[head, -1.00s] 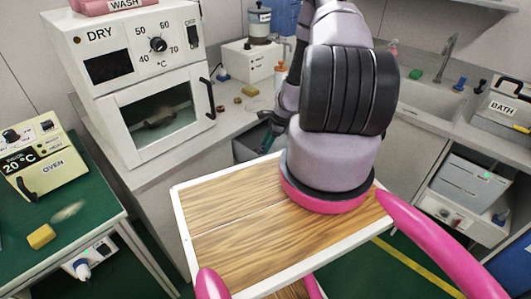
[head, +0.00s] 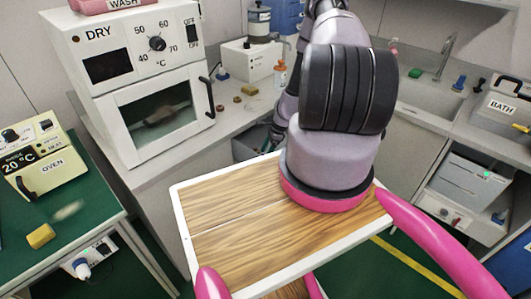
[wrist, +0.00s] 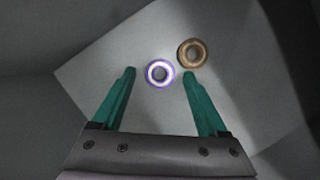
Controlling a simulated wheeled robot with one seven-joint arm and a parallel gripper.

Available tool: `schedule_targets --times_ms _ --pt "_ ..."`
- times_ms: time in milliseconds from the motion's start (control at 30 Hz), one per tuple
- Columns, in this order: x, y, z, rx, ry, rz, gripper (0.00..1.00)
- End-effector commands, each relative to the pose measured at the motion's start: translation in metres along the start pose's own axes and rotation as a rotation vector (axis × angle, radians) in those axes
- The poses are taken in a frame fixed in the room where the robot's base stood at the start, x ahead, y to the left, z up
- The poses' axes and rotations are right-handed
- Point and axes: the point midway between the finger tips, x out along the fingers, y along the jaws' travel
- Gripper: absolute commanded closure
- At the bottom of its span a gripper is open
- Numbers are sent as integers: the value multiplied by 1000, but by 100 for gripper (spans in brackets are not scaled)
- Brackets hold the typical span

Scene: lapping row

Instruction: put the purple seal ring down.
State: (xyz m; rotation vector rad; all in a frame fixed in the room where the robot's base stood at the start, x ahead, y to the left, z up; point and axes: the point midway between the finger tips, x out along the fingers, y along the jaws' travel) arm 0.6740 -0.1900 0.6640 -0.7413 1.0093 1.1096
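The purple seal ring (wrist: 159,74) shows in the wrist view as a bright ring with a purple edge. It appears to lie on a pale grey surface, between and slightly beyond the fingertips. My gripper (wrist: 159,82) is open, with its two teal fingers apart and a gap on each side of the ring. A brown ring (wrist: 192,54) lies close by at the upper right, near the right fingertip. In the head view my arm hides most of the gripper, and the purple ring is not seen there.
Grey walls surround the pale surface in the wrist view. In the head view, a dark grey bin (head: 248,147) stands beside the counter behind my arm. A white dryer (head: 158,100) stands on the left, and small rings and an orange bottle (head: 280,72) are on the counter.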

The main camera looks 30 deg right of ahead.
Motion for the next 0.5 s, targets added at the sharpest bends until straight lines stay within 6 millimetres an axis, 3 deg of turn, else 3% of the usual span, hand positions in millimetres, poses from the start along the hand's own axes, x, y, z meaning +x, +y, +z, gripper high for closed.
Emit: schedule_targets --times_ms 267,500 --pt "-13 -1 1 -1 1 -2 24" --pt "-64 -2 1 -2 3 -3 24"
